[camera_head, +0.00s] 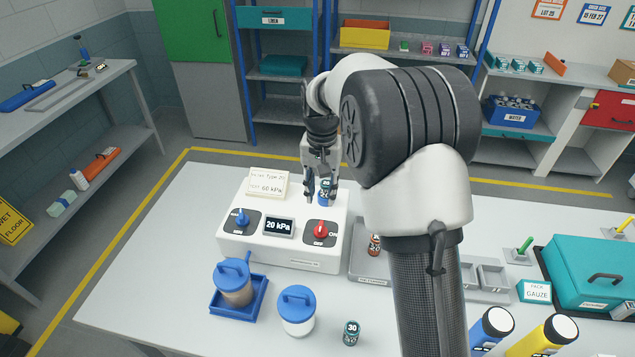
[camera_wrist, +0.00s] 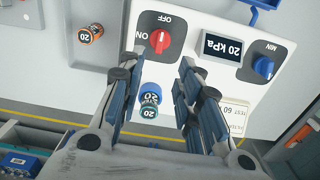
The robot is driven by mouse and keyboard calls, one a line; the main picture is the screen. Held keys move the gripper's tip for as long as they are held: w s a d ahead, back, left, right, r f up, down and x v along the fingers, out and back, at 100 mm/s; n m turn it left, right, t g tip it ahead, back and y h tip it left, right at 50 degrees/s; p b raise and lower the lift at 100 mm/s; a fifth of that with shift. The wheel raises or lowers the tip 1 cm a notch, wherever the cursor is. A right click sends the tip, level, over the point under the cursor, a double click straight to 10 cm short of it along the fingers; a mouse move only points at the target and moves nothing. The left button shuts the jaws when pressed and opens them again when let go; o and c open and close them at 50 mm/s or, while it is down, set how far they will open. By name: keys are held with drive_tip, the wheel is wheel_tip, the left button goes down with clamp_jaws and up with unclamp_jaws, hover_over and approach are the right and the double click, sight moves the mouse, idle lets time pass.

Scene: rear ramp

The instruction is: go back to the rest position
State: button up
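My gripper (camera_head: 321,193) is above the back part of the white pump box (camera_head: 278,257). It is open, with its fingers apart and nothing gripped, as the wrist view (camera_wrist: 162,66) shows. The box has a red knob (camera_head: 320,230), a blue knob (camera_head: 242,217) and a display (camera_head: 279,226) reading 20 kPa.
The white table carries blue-lidded jars (camera_head: 296,311), a vial marked 30 (camera_head: 351,333), a grey tray (camera_head: 370,282) with an orange vial, and a teal case (camera_head: 590,270). The table's left part is clear.

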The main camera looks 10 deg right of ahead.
drive_tip(key=s+r+n+t+b, duration=0.1)
drive_tip(key=s+r+b, duration=0.1)
drive_tip(key=s+r, duration=0.45)
drive_tip(key=s+r+n+t+b, duration=0.1)
drive_tip(key=s+r+b, duration=0.15)
drive_tip(key=s, duration=0.65)
drive_tip(key=s+f+n+t+b, duration=0.1)
drive_tip(key=s+f, duration=0.1)
drive_tip(key=s, duration=0.6)
drive_tip(key=s+f+n+t+b, duration=0.1)
drive_tip(key=s+f+b, duration=0.1)
drive_tip(key=s, duration=0.7)
drive_tip(key=shift+s+f+n+t, duration=0.2)
drive_tip(key=shift+s+n+t, duration=0.05)
drive_tip(key=shift+n+t, duration=0.05)
